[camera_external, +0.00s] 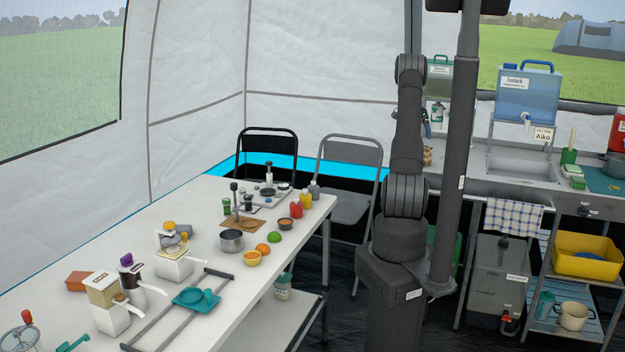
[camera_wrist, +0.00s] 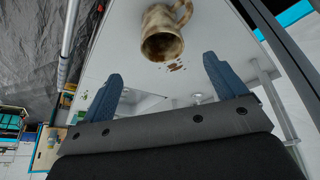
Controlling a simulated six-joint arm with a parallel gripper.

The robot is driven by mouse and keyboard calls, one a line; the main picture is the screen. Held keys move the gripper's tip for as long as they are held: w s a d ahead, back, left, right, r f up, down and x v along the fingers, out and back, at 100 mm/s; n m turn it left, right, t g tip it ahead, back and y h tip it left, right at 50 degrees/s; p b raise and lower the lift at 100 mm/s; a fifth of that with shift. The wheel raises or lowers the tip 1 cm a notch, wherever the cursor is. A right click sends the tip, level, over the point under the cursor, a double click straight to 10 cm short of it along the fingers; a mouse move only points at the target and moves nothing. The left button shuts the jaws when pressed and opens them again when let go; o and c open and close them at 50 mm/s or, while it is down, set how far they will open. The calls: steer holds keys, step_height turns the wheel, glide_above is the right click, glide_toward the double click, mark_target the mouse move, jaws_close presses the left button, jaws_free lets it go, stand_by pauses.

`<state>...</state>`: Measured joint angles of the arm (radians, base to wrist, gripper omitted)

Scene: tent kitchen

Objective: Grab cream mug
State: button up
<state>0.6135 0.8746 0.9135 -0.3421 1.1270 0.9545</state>
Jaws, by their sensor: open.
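A cream mug (camera_wrist: 163,32) with brown stains shows at the top of the wrist view. Its round mouth faces the camera and its handle points up and right. Brown spots lie on the pale surface just below its mouth. My gripper (camera_wrist: 162,72) is open, with its two blue fingers wide apart and nothing between them. The mug is beyond the fingertips, roughly centred between them, and not touched. In the external view my gripper is out of sight. A cream mug-like vessel (camera_external: 573,315) stands there on the low right shelf; I cannot tell whether it is the same one.
The sink counter (camera_external: 520,165) with a blue water container (camera_external: 527,93) is at right, above a yellow tub (camera_external: 587,258).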

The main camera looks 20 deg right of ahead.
steer(key=x, duration=1.2)
steer(key=shift+w+f, duration=0.1)
steer(key=shift+f, duration=0.1)
steer(key=shift+a, duration=0.1)
steer(key=c, duration=1.1)
